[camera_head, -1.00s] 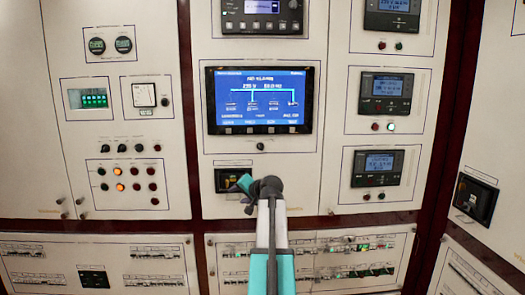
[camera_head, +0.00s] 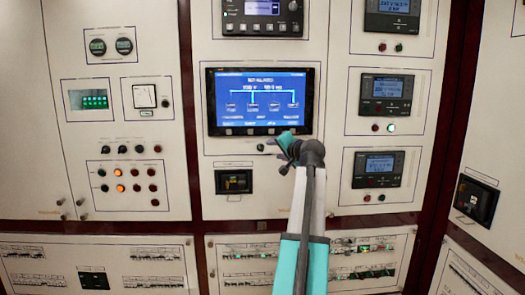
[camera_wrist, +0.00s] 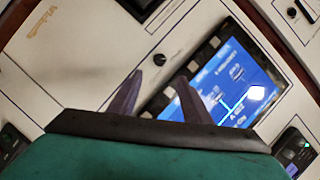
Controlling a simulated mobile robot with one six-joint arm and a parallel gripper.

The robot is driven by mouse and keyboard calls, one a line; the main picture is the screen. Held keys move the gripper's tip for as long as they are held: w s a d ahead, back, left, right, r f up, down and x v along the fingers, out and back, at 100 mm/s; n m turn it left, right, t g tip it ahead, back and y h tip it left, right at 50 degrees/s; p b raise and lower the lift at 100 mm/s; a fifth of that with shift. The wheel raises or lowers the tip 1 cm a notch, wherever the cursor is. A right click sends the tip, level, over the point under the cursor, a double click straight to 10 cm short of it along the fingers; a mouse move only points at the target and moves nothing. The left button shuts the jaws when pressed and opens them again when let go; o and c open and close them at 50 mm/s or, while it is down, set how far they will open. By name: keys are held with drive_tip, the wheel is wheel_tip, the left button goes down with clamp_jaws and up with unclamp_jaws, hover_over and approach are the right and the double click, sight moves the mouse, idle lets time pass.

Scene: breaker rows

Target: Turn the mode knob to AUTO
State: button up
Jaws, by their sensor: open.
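A small black round knob (camera_head: 261,147) sits on the white panel just below the large blue screen. It also shows in the wrist view (camera_wrist: 159,59), ahead of the gap between my fingertips. Its label and pointer direction are too small to read, so I cannot tell its setting. My gripper (camera_head: 274,143) is close to the knob's right side in the head view. In the wrist view my gripper (camera_wrist: 158,82) has its two dark fingers spread and empty. The fingers appear apart from the knob.
The blue screen (camera_head: 260,102) is directly above the knob. A black breaker (camera_head: 234,182) sits below it. Meters (camera_head: 386,93) line the right side. Lamps and small selectors (camera_head: 122,148) fill the left panel. Breaker rows (camera_head: 250,252) run along the bottom.

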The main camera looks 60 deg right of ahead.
sight(261, 149)
drive_tip(key=p+x, duration=0.3)
drive_tip(key=x, duration=1)
drive_tip(key=shift+w+d, duration=0.25)
drive_tip(key=shift+w, duration=0.1)
